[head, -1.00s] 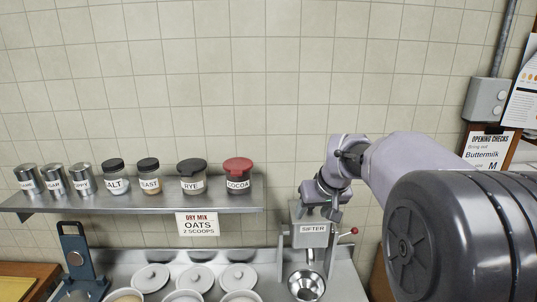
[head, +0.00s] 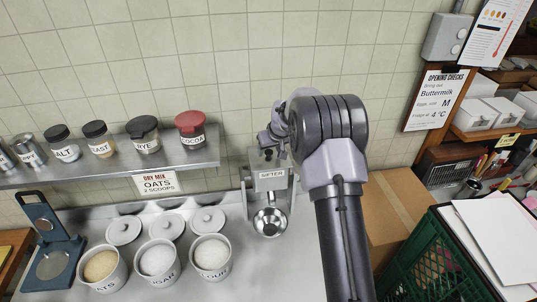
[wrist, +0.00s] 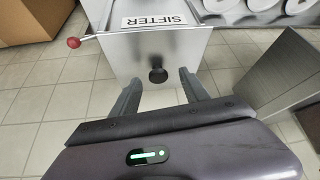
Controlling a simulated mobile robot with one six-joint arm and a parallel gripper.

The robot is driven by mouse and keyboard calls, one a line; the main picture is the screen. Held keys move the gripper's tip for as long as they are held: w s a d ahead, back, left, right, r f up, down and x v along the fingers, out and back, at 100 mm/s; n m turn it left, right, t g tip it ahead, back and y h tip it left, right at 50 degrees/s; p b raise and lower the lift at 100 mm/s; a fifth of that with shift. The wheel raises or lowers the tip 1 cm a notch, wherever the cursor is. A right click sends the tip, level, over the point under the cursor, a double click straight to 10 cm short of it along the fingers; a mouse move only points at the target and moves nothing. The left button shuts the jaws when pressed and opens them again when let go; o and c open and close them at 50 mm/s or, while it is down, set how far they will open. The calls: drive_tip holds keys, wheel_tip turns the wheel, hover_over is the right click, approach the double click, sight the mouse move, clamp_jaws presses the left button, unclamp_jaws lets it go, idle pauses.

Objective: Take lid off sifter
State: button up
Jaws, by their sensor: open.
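The sifter (head: 270,184) is a grey metal box with a SIFTER label, fixed at the back of the steel counter, with a shiny metal funnel or bowl (head: 270,222) below it. In the wrist view the sifter's box (wrist: 125,48) shows close up with its label upside down. A black knob (wrist: 157,75), apparently the lid's, stands out from its plain grey face. My gripper (wrist: 160,80) is open, one finger on each side of the knob in the picture, with gaps showing. Contact cannot be told. In the head view my arm partly hides the gripper.
A shelf (head: 190,163) with labelled jars runs left of the sifter. Tubs (head: 158,262) and white lids (head: 208,220) stand on the counter. A red-knobbed lever (wrist: 75,42) sticks out from the sifter's side. A cardboard box (head: 395,215) and green crate (head: 425,265) are at right.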

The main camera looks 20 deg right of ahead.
drive_tip(key=shift+d+x, duration=0.2)
drive_tip(key=shift+x, duration=0.95)
drive_tip(key=shift+r, duration=0.25)
drive_tip(key=shift+c, duration=0.4)
drive_tip(key=shift+s+a, duration=0.1)
drive_tip(key=shift+s, duration=0.05)
drive_tip(key=c, duration=0.4)
clamp_jaws()
